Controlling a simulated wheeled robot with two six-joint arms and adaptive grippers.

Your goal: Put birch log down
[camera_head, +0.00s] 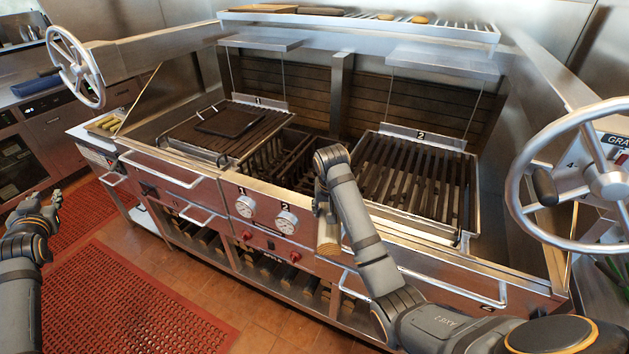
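The birch log (328,236) is a short pale piece in front of the grill, at the edge of its front ledge. It hangs upright just below my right gripper (321,204), whose arm comes in from the right. My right gripper looks shut on the log's upper part. Its fingers are mostly hidden behind my wrist and forearm. My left gripper (47,200) is at the far left, above the red mat, with its fingers apart and nothing between them.
The grill has a left grate (190,148) with a dark plate (228,122) and a right grate (410,180); an opening (285,155) lies between them. Handwheels stand at left (75,65) and right (585,185). Several logs (265,270) fill the shelf below. A red mat (130,300) covers the floor.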

